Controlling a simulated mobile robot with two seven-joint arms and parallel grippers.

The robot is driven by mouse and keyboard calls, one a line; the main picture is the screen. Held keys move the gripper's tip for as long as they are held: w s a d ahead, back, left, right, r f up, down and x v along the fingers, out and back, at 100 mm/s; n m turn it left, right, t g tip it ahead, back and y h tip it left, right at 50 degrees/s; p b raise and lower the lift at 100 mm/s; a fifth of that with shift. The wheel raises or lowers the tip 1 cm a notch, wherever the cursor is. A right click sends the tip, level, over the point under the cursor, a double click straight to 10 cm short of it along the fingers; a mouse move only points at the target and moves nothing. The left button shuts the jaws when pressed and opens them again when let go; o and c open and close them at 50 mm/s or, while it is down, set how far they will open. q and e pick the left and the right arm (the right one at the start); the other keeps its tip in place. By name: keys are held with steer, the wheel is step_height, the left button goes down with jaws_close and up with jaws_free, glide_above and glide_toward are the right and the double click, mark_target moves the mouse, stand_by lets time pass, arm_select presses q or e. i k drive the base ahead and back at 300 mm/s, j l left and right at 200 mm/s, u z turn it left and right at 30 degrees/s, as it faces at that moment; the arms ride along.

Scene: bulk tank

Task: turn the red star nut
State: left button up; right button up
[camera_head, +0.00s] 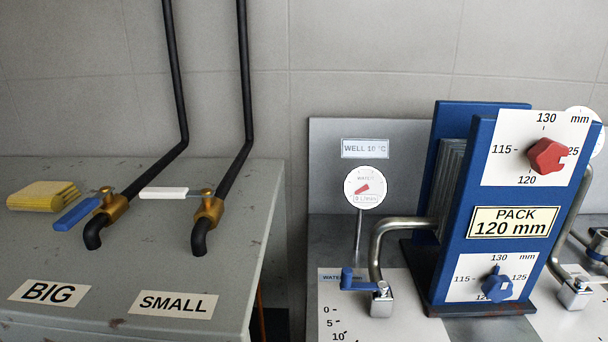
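The red star nut (547,156) sits on the upper dial plate (505,155) of the blue plate pack (482,130) at the right. The dial is marked 115, 120, 125 and 130 mm, with 125 partly hidden behind the nut. A pale mark shows on the nut's right side. Below it, a "PACK 120 mm" label (513,222) and a blue star nut (496,286) on a second, similar dial plate are in view. Neither of my grippers shows in the head view.
A blue-handled valve (359,284) and bent metal pipe (386,232) stand left of the pack. A round gauge (366,187) is behind them. Space before the red nut looks clear.

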mark_target(548, 156)
steer(key=k+z, duration=0.1)
steer(key=z, duration=0.25)
steer(key=k+z, duration=0.15)
steer(key=z, duration=0.2)
steer(key=i+z, duration=0.1)
steer(key=z, duration=0.4)
